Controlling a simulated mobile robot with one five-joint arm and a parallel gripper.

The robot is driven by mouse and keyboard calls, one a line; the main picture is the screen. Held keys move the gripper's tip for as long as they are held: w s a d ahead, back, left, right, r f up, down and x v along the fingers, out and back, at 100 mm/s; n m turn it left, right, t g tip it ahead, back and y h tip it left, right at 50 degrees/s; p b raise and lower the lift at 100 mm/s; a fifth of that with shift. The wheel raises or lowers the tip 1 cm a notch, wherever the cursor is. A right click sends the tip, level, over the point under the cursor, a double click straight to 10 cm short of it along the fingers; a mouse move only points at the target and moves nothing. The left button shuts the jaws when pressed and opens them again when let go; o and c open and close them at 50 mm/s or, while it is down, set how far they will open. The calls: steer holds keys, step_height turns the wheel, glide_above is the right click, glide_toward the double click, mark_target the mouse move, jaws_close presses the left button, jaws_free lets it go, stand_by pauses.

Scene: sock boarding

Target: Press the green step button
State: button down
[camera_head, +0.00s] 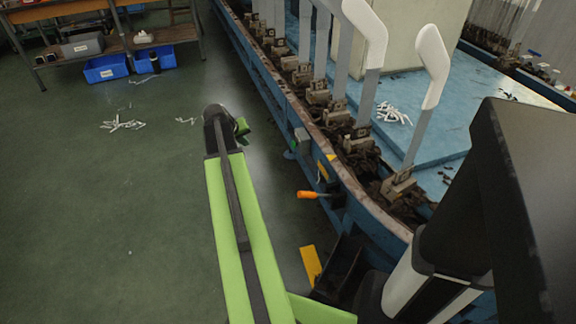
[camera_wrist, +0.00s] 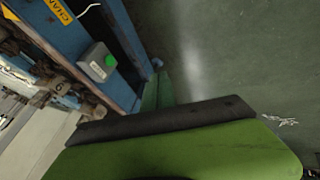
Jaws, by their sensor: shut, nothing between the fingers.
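The green step button (camera_wrist: 111,60) sits on a grey box fixed to the side of the blue machine frame, in the wrist view. In the head view the grey box (camera_head: 302,140) shows on the frame's left side, and the button face is hard to make out. My gripper (camera_head: 242,127) is at the far end of my green arm, over the floor to the left of the box and apart from it. In the wrist view its green end (camera_wrist: 165,90) is below and right of the box. The fingers look shut, with nothing held.
A row of white sock boards (camera_head: 433,60) stands along the blue frame (camera_head: 262,68). An orange handle (camera_head: 307,194) sticks out from the frame nearer to me. A wooden bench (camera_head: 120,45) with blue bins (camera_head: 106,68) is at upper left. The green floor (camera_head: 90,200) is mostly clear.

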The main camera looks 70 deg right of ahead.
mark_target(295, 145)
steer(key=s+d+f+m+g+b, duration=0.1)
steer(key=s+d+f, duration=0.1)
steer(key=s+d, duration=0.4)
steer(key=shift+s+d+f+h, duration=0.2)
steer(key=shift+s+d+h, duration=0.15)
steer(key=shift+s, duration=0.4)
steer(key=s+d+f+b, duration=0.4)
steer(key=d+f+b, duration=0.4)
steer(key=shift+d, duration=0.2)
steer(key=shift+s+d, duration=0.1)
steer(key=shift+s, duration=0.1)
